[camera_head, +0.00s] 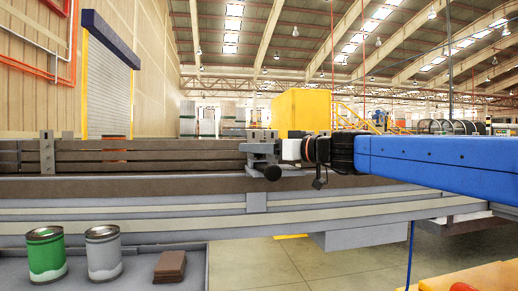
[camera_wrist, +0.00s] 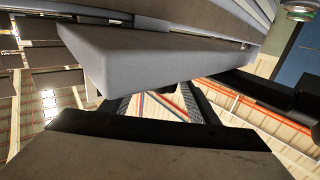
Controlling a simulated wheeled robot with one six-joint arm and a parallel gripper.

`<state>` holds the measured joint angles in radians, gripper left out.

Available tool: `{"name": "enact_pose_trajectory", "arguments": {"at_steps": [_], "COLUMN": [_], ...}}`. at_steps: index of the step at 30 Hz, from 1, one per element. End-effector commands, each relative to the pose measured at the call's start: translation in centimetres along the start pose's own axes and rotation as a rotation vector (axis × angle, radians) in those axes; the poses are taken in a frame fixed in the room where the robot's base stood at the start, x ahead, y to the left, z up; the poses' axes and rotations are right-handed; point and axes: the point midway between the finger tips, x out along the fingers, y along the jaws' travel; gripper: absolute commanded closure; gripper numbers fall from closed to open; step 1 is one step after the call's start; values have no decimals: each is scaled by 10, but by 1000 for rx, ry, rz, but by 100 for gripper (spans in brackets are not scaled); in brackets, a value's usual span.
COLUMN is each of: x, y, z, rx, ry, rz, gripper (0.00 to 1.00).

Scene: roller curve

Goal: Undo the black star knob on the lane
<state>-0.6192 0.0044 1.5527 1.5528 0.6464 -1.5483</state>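The black star knob (camera_head: 272,172) shows in the head view as a dark round shape below a grey clamp bracket (camera_head: 260,146) on the lane's side rail. My gripper (camera_head: 284,150) is at the bracket's right side, above and slightly right of the knob. Its fingers are small and partly hidden in that view. In the wrist view, the two dark fingers of my gripper (camera_wrist: 161,106) stand apart with a clear gap and nothing visible between them. I cannot make out the knob in the wrist view. Whether my gripper touches the bracket is unclear.
The brown-sided lane (camera_head: 150,190) runs across the head view. Below it, a green can (camera_head: 46,258), a grey can (camera_head: 104,257) and a brown stack (camera_head: 170,266) stand on a grey tray (camera_head: 225,270). A grey box-like part (camera_wrist: 150,55) hangs close above my fingers in the wrist view.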

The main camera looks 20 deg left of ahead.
Motion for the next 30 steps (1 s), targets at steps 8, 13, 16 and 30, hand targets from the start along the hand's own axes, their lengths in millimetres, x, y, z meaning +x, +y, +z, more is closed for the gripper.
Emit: {"name": "enact_pose_trajectory", "arguments": {"at_steps": [8,13,16,30], "x": [0,0,0,1], "y": [0,0,1,3], "z": [0,0,0,1], "rx": [0,0,0,1], "ry": [0,0,0,-1], "rz": [0,-15,-43,-357], "gripper": [87,87,87,87]}}
